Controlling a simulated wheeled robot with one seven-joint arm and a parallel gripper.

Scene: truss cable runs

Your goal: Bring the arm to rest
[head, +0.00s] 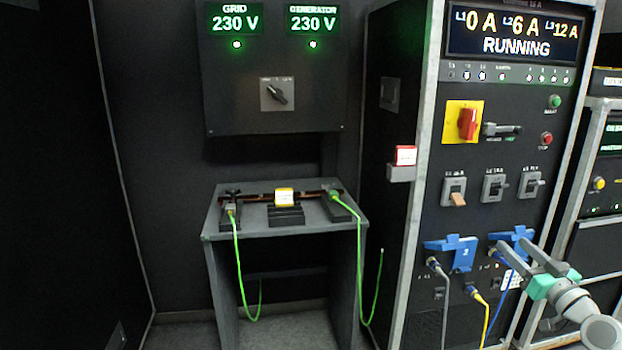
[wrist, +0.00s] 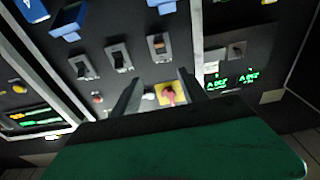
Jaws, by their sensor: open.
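My gripper (head: 514,246) is at the lower right of the head view, in front of the lower part of the tall rack panel, close to the right blue bracket (head: 511,238). Its two grey fingers are spread apart, and nothing shows between them. My arm comes in from the bottom right corner, with a teal part behind the fingers. In the wrist view my gripper (wrist: 160,74) also shows open and empty, pointing toward the panel, which appears upside down. Whether the fingers touch the panel or bracket cannot be told.
The panel carries breaker switches (head: 494,187), a red rotary switch (head: 467,123) on a yellow plate and a display (head: 515,34) reading RUNNING. Cables hang below the left blue bracket (head: 452,252). A grey table (head: 282,228) with green cables stands left. Another rack stands at right.

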